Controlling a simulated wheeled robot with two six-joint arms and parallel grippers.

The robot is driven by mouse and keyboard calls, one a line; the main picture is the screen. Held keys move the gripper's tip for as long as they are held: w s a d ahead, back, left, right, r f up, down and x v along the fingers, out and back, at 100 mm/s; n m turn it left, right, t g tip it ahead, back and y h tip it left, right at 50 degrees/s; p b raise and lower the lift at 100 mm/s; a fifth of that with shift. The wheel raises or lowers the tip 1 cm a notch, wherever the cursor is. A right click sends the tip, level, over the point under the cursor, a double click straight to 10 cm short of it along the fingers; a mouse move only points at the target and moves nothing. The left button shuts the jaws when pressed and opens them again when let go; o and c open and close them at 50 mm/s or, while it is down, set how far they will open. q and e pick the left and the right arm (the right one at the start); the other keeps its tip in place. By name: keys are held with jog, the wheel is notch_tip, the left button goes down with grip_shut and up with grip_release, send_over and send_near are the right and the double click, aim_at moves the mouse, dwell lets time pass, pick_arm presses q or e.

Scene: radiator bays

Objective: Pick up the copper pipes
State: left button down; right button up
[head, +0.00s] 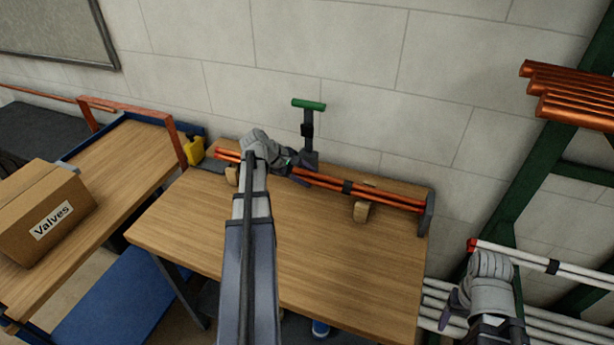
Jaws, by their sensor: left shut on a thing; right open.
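The copper pipes (385,197) are a long, thin orange bundle with a dark band around it. They lie along the back of the wooden table (320,255), over two wooden blocks, one near the right end (362,211) and one near the left (232,175). My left gripper (302,164) is shut at the bundle's left half, and its wrist hides part of the pipes. I cannot tell whether the pipes are clear of the blocks. My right gripper (457,303) is open and empty, right of the table, in front of white pipes (560,268).
A green T-handled tool (309,105) stands upright directly behind my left gripper. A dark end plate (427,214) stands at the pipes' right end. More copper pipes (570,92) lie on a green rack (535,165). A "Valves" box (45,212) sits left. The table's front is clear.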

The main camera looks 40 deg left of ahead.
aim_at(307, 176)
pick_arm(q)
notch_tip(307, 176, up, 9)
jog(key=p, duration=0.8)
jog(key=shift+r+p, duration=0.1)
jog(key=shift+p, duration=0.2)
